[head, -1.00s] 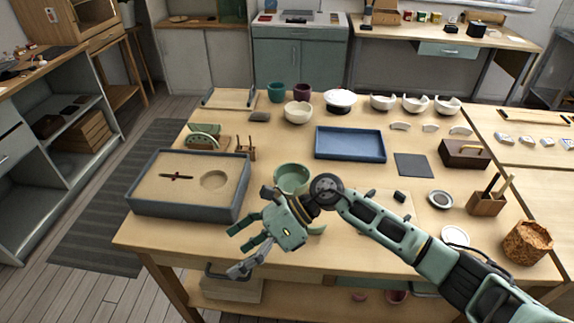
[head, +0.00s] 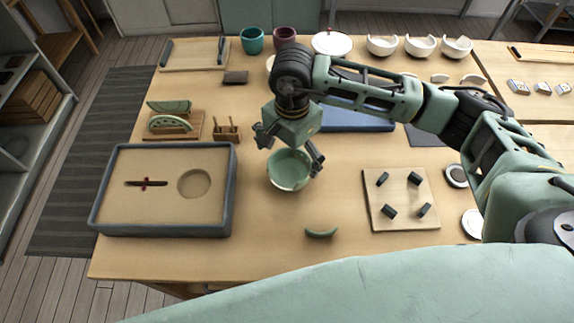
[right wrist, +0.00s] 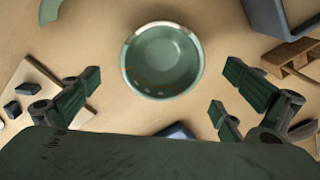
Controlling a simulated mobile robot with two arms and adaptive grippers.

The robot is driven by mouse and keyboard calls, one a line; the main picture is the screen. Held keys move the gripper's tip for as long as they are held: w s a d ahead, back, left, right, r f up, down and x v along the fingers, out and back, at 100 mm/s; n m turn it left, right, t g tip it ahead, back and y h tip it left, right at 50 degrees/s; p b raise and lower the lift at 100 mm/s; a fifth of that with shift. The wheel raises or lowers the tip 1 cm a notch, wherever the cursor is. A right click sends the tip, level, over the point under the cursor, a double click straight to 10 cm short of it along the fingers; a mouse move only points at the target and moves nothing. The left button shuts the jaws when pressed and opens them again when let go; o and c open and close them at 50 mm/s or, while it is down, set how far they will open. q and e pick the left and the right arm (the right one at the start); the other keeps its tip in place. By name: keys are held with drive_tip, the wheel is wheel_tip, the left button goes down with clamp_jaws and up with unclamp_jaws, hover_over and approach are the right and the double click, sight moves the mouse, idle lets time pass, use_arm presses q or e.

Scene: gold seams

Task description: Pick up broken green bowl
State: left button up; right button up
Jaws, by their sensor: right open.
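The broken green bowl (head: 290,169) stands upright on the table in the head view, right of the sand tray. It also shows in the right wrist view (right wrist: 162,60), lying between my spread fingers and a little ahead of them. A curved green shard (head: 321,232) lies on the table nearer to me; part of a green piece (right wrist: 50,10) shows at the top left of the right wrist view. My right gripper (head: 288,152) is open and empty above the bowl, with fingers on either side of it. My left gripper is not in view.
A grey-rimmed sand tray (head: 232,190) stands left of the bowl. Green pieces on a wooden rack (head: 176,133) and a small wooden holder (head: 228,134) are behind it. A blue tray (head: 365,122) lies behind my right arm. A board with dark blocks (head: 402,190) lies to the right.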

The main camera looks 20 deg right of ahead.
sight(290, 176)
drive_tip(key=shift+s+a+f+p, duration=0.1)
drive_tip(key=shift+f+p, duration=0.3)
drive_tip(key=shift+f, duration=0.2)
drive_tip(key=shift+s+a+f+p, duration=0.1)
drive_tip(key=shift+f+p, duration=0.25)
drive_tip(key=shift+f, duration=0.2)
drive_tip(key=f, duration=0.2)
drive_tip(key=shift+w+f, duration=0.2)
drive_tip(key=shift+f, duration=0.1)
drive_tip(key=c, duration=0.9)
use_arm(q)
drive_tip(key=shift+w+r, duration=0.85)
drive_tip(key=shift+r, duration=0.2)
use_arm(e)
drive_tip(key=shift+c, duration=0.2)
drive_tip(key=shift+r, duration=0.15)
drive_tip(key=shift+c, duration=0.2)
